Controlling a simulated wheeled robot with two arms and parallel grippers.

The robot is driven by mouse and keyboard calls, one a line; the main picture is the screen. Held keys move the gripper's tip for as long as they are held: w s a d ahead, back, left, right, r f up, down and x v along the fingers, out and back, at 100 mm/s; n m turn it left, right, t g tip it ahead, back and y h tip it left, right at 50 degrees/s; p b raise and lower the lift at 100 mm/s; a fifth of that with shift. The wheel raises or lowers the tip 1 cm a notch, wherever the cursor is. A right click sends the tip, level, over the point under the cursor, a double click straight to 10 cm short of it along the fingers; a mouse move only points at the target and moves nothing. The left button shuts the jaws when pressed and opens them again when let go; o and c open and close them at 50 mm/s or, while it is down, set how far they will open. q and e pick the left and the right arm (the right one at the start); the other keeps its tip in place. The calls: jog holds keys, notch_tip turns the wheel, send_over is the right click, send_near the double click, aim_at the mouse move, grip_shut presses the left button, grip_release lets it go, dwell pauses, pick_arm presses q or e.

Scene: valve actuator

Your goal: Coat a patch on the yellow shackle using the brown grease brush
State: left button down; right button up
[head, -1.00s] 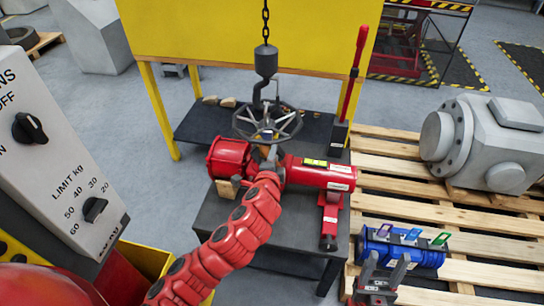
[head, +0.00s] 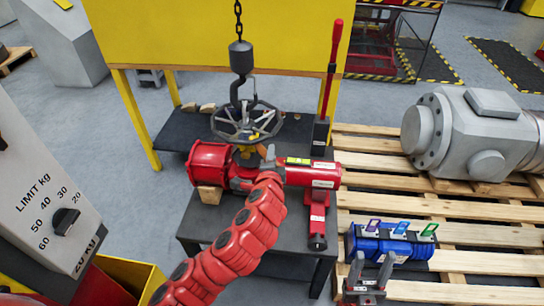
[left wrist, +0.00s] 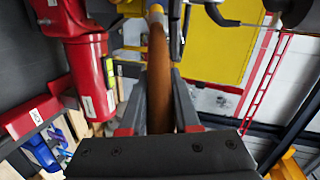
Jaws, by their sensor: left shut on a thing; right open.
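My left gripper (head: 268,154) is in front of and slightly right of the grey handwheel in the head view. In the left wrist view its fingers (left wrist: 160,112) are shut on the brown grease brush (left wrist: 159,75), whose shaft points away from the gripper. A small yellow part shows at the brush's far end, at the top edge of that view; I cannot tell whether it belongs to the brush or touches it. I cannot make out the yellow shackle clearly in either view. My right gripper (head: 371,266) is open and empty, low in the head view.
The handwheel (head: 229,128) stands under a dark hook (head: 241,60) on a chain. The red actuator cylinder (head: 312,175) lies right of my left gripper. A blue box (head: 391,245) with coloured tags rests on the wooden pallet (head: 455,206), near my right gripper. A yellow panel (head: 290,40) stands behind.

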aim_at(262, 154)
pick_arm(q)
jog(key=shift+a+r+p, duration=0.15)
jog(key=shift+a+p, duration=0.35)
jog(key=shift+a, duration=1)
jog(key=a+p, duration=0.2)
jog(key=shift+w+a, duration=0.2)
jog(key=shift+a, duration=0.15)
